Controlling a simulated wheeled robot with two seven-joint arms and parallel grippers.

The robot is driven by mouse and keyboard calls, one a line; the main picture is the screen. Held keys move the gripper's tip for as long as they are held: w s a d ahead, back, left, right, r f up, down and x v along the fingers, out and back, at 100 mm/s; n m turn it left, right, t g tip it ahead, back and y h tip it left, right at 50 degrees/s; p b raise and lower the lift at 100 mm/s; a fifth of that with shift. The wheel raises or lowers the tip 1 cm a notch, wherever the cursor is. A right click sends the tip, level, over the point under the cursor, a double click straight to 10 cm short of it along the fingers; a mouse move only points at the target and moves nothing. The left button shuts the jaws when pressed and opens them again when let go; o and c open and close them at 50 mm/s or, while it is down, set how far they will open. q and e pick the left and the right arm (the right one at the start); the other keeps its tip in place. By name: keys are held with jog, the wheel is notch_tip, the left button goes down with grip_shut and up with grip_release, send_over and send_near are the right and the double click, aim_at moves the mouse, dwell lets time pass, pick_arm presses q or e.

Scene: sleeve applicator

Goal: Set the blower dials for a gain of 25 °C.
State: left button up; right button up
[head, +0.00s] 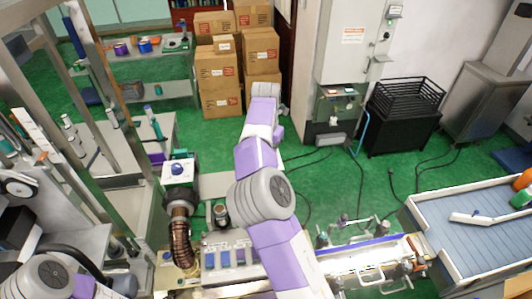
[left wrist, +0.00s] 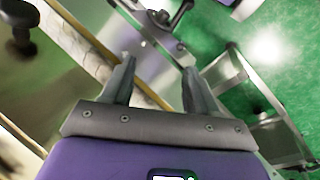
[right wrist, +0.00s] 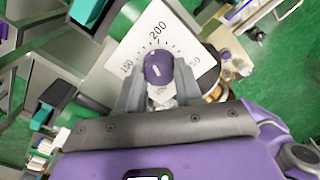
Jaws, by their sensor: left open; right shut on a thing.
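In the right wrist view a white dial plate (right wrist: 125,55) carries a scale with 150 and 200 legible and a number ending in 50 at the right. My right gripper (right wrist: 158,82) is shut on its round purple-blue knob (right wrist: 158,66), one finger on each side. A short pale mark shows on the knob; I cannot tell its exact reading. The head view shows a white panel (head: 168,178) with a blue knob (head: 177,169) above a brown corrugated hose (head: 181,229). My right gripper's fingers cannot be made out there. My left gripper (left wrist: 157,66) is open and empty.
A bench with small blue blocks (head: 225,258) is right of the hose. A lit conveyor (head: 365,262) and a grey-blue tray (head: 470,240) lie farther right. Cardboard boxes (head: 220,80) are stacked behind. Metal frame posts (head: 95,75) stand at left. Cables cross the green floor.

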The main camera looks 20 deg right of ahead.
jog(key=m, duration=0.4)
jog(key=shift+m, duration=0.3)
jog(key=m, duration=0.4)
jog(key=shift+m, duration=0.3)
jog(key=m, duration=0.4)
jog(key=shift+w+m, duration=0.1)
jog(key=shift+m, duration=2.5)
jog(key=o, duration=1)
jog(key=shift+o, duration=0.2)
jog(key=shift+r, duration=3.8)
